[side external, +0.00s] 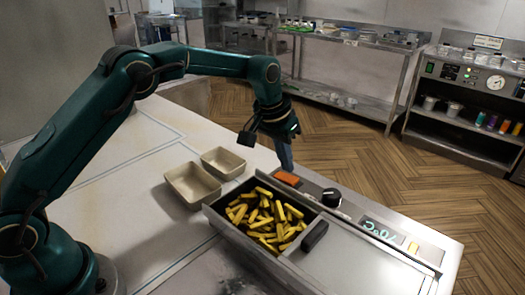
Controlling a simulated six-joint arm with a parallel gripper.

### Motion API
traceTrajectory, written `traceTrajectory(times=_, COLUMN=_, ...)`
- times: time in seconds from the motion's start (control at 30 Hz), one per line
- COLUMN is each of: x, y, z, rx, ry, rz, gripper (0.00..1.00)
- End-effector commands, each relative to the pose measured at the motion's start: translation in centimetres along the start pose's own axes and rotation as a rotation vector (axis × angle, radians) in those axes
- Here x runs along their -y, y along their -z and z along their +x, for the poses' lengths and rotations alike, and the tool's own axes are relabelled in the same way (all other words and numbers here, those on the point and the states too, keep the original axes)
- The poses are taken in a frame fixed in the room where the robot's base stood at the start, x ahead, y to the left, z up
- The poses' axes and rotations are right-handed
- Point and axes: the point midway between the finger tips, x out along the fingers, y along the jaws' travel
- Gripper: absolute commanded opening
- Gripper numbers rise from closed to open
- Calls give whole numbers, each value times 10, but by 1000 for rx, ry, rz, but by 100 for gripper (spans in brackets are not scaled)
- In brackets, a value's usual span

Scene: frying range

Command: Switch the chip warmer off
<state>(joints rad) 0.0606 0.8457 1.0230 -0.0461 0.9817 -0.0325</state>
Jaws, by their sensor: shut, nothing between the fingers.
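The chip warmer (365,263) is a steel unit at the front right, with yellow chips (262,216) in its open left bay. Its control strip along the back carries an orange switch (288,178), a black knob (331,197), a display (381,231) that reads about 70°C, and a small pale orange piece (413,246). My gripper (286,167) is shut and empty. It points down with its tips just behind or above the orange switch; I cannot tell whether they touch it. The switch's tilt is too small to read.
Two empty beige trays (193,185) stand on the pale counter (110,185) left of the warmer. A black handle (314,236) rises beside the chips. Shelving (345,105) and a rack with a gauge (470,95) stand farther back, across open wooden floor.

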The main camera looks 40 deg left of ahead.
Motion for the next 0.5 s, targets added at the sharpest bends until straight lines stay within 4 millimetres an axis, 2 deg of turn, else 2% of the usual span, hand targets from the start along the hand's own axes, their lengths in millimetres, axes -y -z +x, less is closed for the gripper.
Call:
traceTrajectory(times=0.2, x=-2, y=-6, z=19, rx=0, ry=0, rz=0, gripper=0)
traceTrajectory(times=0.5, x=-2, y=-7, z=21, rx=-1, ry=1, rz=-1, gripper=0)
